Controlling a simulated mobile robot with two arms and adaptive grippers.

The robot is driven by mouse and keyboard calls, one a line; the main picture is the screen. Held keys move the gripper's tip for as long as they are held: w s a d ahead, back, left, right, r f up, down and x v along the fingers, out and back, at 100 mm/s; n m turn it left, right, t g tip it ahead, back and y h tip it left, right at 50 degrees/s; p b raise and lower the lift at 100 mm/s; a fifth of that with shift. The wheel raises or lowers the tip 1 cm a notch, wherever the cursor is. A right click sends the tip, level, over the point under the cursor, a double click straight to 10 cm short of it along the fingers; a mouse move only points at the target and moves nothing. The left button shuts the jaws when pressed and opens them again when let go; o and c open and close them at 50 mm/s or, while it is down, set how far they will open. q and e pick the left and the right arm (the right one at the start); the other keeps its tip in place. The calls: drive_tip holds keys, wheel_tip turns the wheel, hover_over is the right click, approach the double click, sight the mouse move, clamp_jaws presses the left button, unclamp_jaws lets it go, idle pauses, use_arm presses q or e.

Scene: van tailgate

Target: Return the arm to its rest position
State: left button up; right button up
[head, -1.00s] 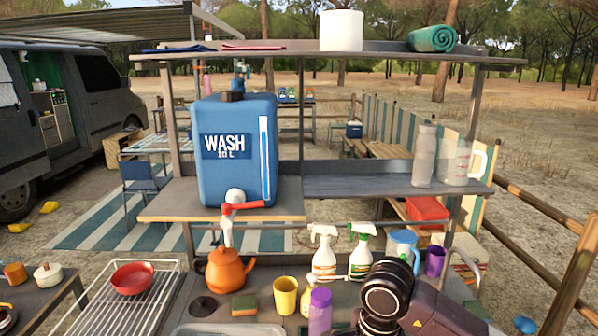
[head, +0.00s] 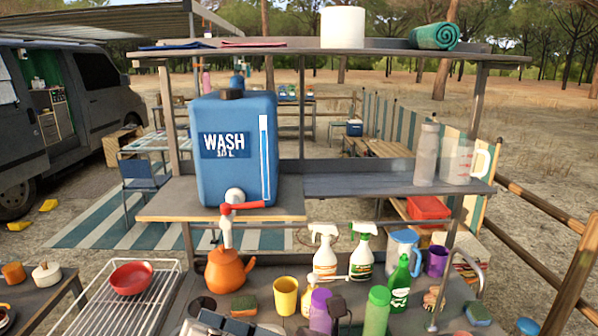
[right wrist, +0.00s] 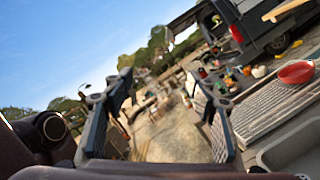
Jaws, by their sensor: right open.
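My right gripper (head: 215,323) shows only in part, dark and grey, at the bottom edge of the head view, left of the purple bottle. In the right wrist view its two dark fingers (right wrist: 160,95) stand wide apart. There is nothing between them but a distant view of the ground, so it is open and empty. Most of the right arm is below the head view. My left gripper is not in view.
The counter holds an orange kettle (head: 228,271), yellow cup (head: 286,297), purple bottle (head: 320,312), green bottles (head: 400,284) and spray bottles (head: 325,255). A blue wash tank (head: 235,160) stands on the shelf. A red bowl (head: 131,277) sits on the rack at left.

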drive_tip(key=w+d+r+m+t+h, duration=0.1)
drive_tip(key=w+d+m+t+h, duration=0.45)
drive_tip(key=d+m+t, duration=0.5)
drive_tip(key=w+d+m+t+h, duration=0.5)
drive_tip(key=m+t, duration=0.3)
drive_tip(key=m, duration=0.5)
drive_tip(key=w+d+f+m+g+h, duration=0.1)
drive_tip(key=d+f+m+g+h, duration=0.1)
drive_tip(key=d+f+m+h, duration=0.45)
drive_tip(key=d+f+m+g+h, duration=0.35)
drive_tip(key=d+f+m, duration=0.35)
drive_tip(key=f, duration=0.5)
drive_tip(key=s+d+f+m+g+h, duration=0.1)
drive_tip(key=s+d+f+m+g, duration=0.15)
drive_tip(key=s+f, duration=0.35)
drive_tip(key=s+d+f+m+g+h, duration=0.1)
drive_tip(key=s+f+m+g, duration=0.15)
drive_tip(key=s+f, duration=0.4)
drive_tip(key=s+f+g+y, duration=0.2)
drive_tip(key=s+f+g, duration=0.55)
drive_tip(key=s, duration=0.45)
wheel_tip(320, 180, down, 29)
drive_tip(key=s, duration=0.3)
drive_tip(key=s+d+f+g+b, duration=0.1)
drive_tip(key=s+d+f, duration=0.1)
drive_tip(key=s+f, duration=1.4)
drive_tip(key=shift+s+d+g+h+b, duration=0.2)
drive_tip(key=shift+g+h+b, duration=0.1)
drive_tip(key=shift+g+h, duration=0.05)
